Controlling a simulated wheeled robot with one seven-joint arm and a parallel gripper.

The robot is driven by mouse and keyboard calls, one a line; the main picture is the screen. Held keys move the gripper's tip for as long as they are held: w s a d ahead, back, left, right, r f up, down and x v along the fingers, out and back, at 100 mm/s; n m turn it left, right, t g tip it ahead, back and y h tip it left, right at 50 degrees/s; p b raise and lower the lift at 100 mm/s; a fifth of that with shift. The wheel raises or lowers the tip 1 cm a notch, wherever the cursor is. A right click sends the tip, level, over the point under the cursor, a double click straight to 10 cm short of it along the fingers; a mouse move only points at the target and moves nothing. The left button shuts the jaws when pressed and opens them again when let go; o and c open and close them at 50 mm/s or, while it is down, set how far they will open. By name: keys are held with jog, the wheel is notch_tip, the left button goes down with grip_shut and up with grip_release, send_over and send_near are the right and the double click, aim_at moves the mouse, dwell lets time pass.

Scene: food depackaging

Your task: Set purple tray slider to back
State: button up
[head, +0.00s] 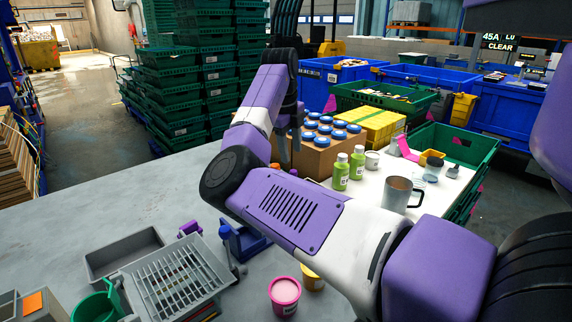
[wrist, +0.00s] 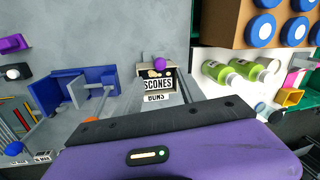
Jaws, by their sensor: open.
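A small purple block (head: 190,228), which may be the purple tray slider, sits beside the grey tray (head: 100,262) at the left of the table in the head view. In the wrist view a purple piece (wrist: 14,44) shows at the left edge. A purple knob (wrist: 160,64) also shows there by a label reading "SCONES" and "BUNS". I cannot tell which purple part is the slider. My gripper (head: 289,150) is open. It hangs in front of the cardboard box, far to the right of the grey tray, and looks empty.
A blue fixture (head: 245,243) and a slatted grey rack (head: 180,276) stand near the purple block. A pink tub (head: 284,294) stands in front. Blue-lidded jars fill a cardboard box (head: 318,158). Green bottles (head: 341,171) and a mug (head: 400,193) stand right. The table's left back is clear.

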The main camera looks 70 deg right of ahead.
aim_at(293, 170)
jog(key=shift+s+d+f+p, duration=0.1)
jog(key=shift+d+f, duration=0.15)
jog(key=shift+f, duration=1)
jog(key=shift+s+d+f+p, duration=0.1)
jog(key=shift+d+f, duration=0.15)
jog(key=shift+f, duration=1.05)
jog(key=shift+d+f+p, duration=0.1)
jog(key=shift+d+f, duration=0.15)
jog(key=shift+f, duration=1)
grip_shut()
